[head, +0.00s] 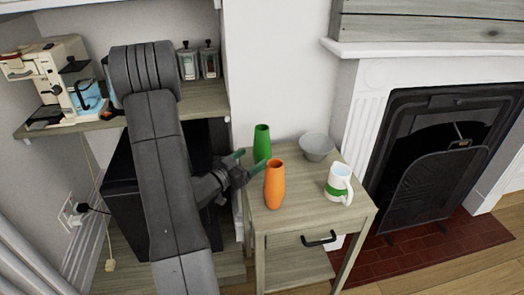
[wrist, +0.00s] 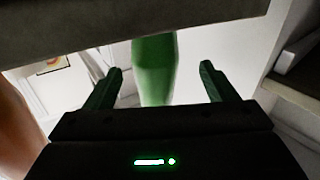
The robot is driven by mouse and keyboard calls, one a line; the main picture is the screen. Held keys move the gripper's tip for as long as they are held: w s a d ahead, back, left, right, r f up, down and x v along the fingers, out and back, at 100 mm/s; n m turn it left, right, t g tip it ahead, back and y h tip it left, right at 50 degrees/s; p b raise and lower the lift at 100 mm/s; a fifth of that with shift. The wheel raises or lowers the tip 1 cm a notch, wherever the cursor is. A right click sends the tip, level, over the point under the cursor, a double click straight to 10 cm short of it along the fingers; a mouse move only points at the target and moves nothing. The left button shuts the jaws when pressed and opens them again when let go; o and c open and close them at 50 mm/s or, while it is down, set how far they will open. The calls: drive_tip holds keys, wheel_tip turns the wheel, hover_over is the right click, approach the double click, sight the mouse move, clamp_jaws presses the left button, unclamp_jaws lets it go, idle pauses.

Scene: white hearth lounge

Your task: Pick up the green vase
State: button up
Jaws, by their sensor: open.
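The green vase (head: 262,143) stands upright at the back left of a small wooden side table (head: 325,204) in the head view. In the wrist view the fingers of my gripper (wrist: 162,78) are apart on either side of the vase, with gaps to both; I cannot tell how far forward the vase is.
An orange vase (head: 275,186) stands close in front of the green vase. A shelf with a coffee machine (head: 60,80) is at left; a fireplace (head: 440,150) is at right.

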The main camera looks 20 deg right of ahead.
sight(256, 158)
drive_tip(key=x, duration=0.5)
drive_tip(key=shift+s+d+f, duration=0.15)
drive_tip(key=shift+s+d, duration=0.1)
drive_tip(key=c, duration=1.2)
